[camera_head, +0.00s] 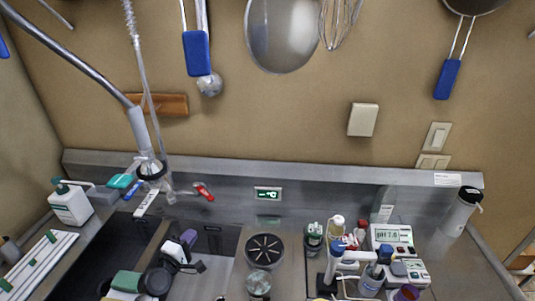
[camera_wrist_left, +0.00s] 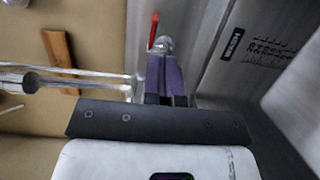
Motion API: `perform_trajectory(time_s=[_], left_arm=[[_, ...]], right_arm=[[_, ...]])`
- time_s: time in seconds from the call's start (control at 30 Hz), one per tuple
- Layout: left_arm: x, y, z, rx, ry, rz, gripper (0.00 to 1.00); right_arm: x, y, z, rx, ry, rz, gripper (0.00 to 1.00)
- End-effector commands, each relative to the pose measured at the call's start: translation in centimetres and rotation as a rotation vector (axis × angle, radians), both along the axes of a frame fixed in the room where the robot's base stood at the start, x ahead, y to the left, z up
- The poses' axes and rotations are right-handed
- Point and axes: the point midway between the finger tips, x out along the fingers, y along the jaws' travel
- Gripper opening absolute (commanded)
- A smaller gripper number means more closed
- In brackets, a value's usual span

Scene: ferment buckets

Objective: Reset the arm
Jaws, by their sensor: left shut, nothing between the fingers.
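My left gripper (camera_head: 189,237) is low over the sink area in the head view, with its purple fingers pointing up and away from the camera. In the left wrist view its two purple fingers (camera_wrist_left: 164,72) lie side by side, shut, with nothing held between them. Beyond the fingertips in that view is a red tap lever (camera_wrist_left: 153,30) on a metal tap; I cannot tell the exact gap. The same red lever (camera_head: 205,192) shows in the head view above and right of the gripper. My right gripper is in neither view.
A steel sink (camera_head: 215,240) lies around the left gripper. A tall spray faucet (camera_head: 140,125) stands behind it to the left. A white bottle (camera_head: 70,203) is at far left. Bottles and a pH meter (camera_head: 392,236) crowd the right counter. Utensils hang on the wall.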

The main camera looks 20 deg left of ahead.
Motion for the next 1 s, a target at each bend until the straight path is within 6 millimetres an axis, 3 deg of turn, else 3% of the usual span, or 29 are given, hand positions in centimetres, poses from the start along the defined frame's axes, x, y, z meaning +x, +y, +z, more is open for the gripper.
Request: perform_trajectory(time_s=[0.27, 0.4, 0.63, 0.77, 0.8, 1.0], left_arm=[[0.0, -0.7, -0.7, 0.12, 0.041, -0.045, 0.0], [-0.7, -2.8, -3.1, 0.425, 0.211, -0.215, 0.0], [-4.3, -7.6, -1.3, 1.1, 0.449, -0.507, 0.0], [-9.3, -10.7, -0.7, 1.399, 0.603, -0.63, 0.0], [-11.2, -11.7, -0.7, 1.466, 0.652, -0.661, 0.0], [-21.8, -16.9, -1.4, 1.6, 0.768, -0.763, 0.0]], right_arm=[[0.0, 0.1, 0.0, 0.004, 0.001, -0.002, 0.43], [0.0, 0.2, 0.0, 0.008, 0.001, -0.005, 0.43], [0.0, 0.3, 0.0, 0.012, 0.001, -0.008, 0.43], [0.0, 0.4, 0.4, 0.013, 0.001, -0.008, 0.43], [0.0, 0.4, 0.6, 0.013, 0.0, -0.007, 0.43], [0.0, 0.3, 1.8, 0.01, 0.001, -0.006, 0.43]])
